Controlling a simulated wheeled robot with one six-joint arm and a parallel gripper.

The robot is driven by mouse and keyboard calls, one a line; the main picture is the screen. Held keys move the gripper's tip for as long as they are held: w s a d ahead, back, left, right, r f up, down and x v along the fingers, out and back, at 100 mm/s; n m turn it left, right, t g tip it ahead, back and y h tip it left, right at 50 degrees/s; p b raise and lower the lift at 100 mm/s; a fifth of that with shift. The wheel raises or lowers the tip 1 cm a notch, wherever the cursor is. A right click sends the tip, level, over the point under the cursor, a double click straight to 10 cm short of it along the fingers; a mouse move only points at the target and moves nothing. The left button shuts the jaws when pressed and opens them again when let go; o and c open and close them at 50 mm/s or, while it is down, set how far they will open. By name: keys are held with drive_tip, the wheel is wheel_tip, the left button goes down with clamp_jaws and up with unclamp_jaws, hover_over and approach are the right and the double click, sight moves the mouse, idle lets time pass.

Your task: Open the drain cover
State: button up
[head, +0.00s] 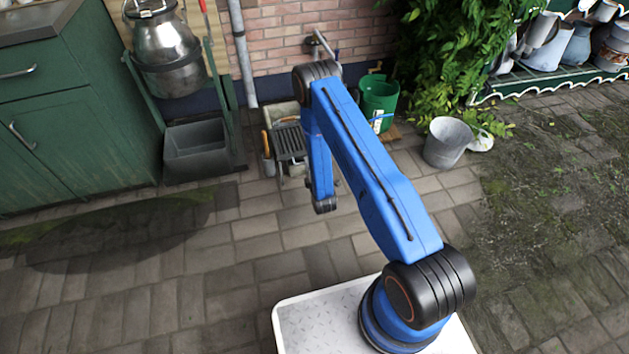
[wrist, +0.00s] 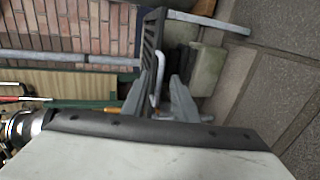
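The drain cover (head: 290,143) is a dark slatted grate at the stone drain basin (head: 281,112) by the brick wall, left of my arm in the head view. In the wrist view the slatted cover (wrist: 150,42) shows nearly edge-on, with a pale bar-like handle (wrist: 155,78) by its lower end. My gripper (wrist: 157,97) has its two grey fingers apart, one on each side of the handle. I cannot tell whether either finger touches it. In the head view my gripper is hidden by my arm. How far the cover is tilted is unclear.
A grey crate (head: 197,150) and a metal churn (head: 163,55) stand left of the basin. A tap (head: 322,42) is on the wall above. The paving in front is clear.

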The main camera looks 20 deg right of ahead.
drive_tip(key=v, duration=1.4)
drive_tip(key=shift+s, duration=0.3)
drive_tip(key=shift+w+r, duration=0.1)
drive_tip(key=shift+r, duration=0.05)
